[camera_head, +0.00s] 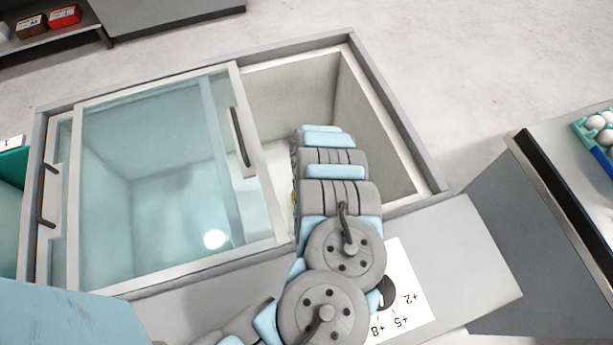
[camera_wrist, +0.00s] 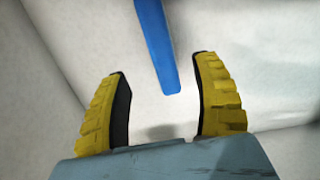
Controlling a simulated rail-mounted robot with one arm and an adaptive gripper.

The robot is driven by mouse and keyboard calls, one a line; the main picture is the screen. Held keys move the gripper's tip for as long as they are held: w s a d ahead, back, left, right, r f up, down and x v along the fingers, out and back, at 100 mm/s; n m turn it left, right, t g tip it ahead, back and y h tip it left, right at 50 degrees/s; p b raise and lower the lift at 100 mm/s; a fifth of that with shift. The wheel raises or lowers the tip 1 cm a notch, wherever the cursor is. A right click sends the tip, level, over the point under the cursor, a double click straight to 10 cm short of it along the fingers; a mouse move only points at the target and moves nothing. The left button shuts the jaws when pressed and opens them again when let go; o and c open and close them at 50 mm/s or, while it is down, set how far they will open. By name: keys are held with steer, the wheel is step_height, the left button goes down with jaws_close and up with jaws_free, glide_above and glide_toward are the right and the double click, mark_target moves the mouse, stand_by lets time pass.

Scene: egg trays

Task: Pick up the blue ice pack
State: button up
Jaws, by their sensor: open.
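A blue ice pack (camera_wrist: 157,45) shows in the wrist view as a narrow blue strip at the top, its near end just beyond and between my fingertips. It does not show in the head view, where my arm covers part of the chest's inside. My gripper (camera_wrist: 160,85) has two yellow ridged fingers with dark pads, spread apart and empty. The ice pack is not between the pads. My arm reaches down into the open right part of the chest freezer (camera_head: 395,125), and the gripper is mostly hidden there in the head view.
A sliding glass lid (camera_head: 150,170) covers the chest's left part. White inner walls stand close around my gripper in the wrist view. A sign with numbers (camera_head: 405,290) is at the chest's front. An egg tray (camera_head: 598,150) stands on a counter at the right.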

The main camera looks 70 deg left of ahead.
step_height(320, 180, down, 8)
steer(key=b, duration=0.3)
steer(key=shift+s+f, duration=0.1)
steer(key=shift+f, duration=0.15)
steer(key=shift+a+f, duration=0.1)
steer(key=shift+f, duration=0.35)
steer(key=shift+a+f+b, duration=0.15)
steer(key=shift+f+b, duration=1.5)
steer(key=shift+f, duration=0.95)
jaws_close()
